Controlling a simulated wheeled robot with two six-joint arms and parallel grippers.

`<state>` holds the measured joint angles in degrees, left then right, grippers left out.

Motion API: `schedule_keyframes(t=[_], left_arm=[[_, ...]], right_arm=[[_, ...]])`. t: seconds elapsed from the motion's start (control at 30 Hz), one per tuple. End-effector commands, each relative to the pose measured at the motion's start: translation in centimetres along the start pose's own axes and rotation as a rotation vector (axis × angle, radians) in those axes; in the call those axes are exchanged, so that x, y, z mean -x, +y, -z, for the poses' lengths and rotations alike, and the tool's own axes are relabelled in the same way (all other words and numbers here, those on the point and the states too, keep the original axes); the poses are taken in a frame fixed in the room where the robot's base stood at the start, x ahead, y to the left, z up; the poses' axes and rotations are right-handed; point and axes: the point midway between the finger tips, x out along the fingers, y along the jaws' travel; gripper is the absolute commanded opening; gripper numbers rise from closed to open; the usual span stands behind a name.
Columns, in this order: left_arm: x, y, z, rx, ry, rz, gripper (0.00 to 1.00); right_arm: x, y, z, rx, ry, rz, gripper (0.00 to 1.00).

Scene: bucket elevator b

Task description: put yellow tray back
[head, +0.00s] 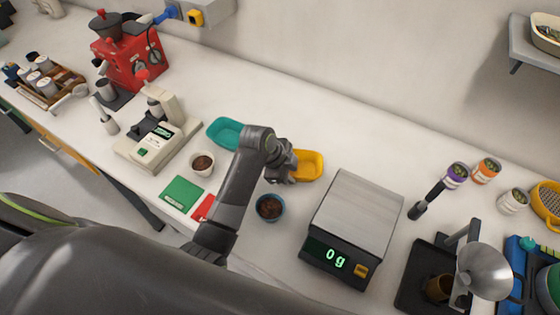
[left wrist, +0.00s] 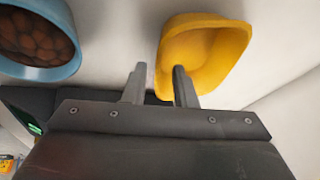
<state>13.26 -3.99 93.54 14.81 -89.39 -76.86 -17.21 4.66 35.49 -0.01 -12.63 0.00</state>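The yellow tray (head: 312,164) is on the white counter, just right of my left gripper (head: 291,172) in the head view, where the gripper hides its left end. In the left wrist view the tray (left wrist: 215,48) is at the upper middle. The two fingers of my left gripper (left wrist: 160,78) stand apart there. The tray's left rim lies between them in the picture, with one finger overlapping the tray and the other outside it. I cannot tell whether they touch it. My right gripper is not in view.
A blue bowl with brown contents (head: 270,208) stands close in front of the gripper. A teal tray (head: 226,132) and a white cup (head: 202,164) are to the left. A scale (head: 358,215) reading 0g is to the right. Counter behind the yellow tray is clear.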

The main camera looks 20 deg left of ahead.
Motion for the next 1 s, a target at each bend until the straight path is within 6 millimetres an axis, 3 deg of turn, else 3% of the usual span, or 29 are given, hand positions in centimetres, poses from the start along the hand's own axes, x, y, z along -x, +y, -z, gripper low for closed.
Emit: schedule_keyframes(t=[0.3, 0.5, 1.0], left_arm=[[5.7, -0.1, -0.1, -0.002, -0.001, 0.004, 0.25], [8.1, -0.1, -0.1, -0.001, 0.000, 0.002, 0.25], [8.8, 0.0, 0.0, 0.000, 0.000, -0.001, 0.25]], right_arm=[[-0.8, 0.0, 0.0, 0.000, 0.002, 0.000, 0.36], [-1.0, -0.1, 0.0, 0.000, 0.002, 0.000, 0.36], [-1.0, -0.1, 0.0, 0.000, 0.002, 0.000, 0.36]])
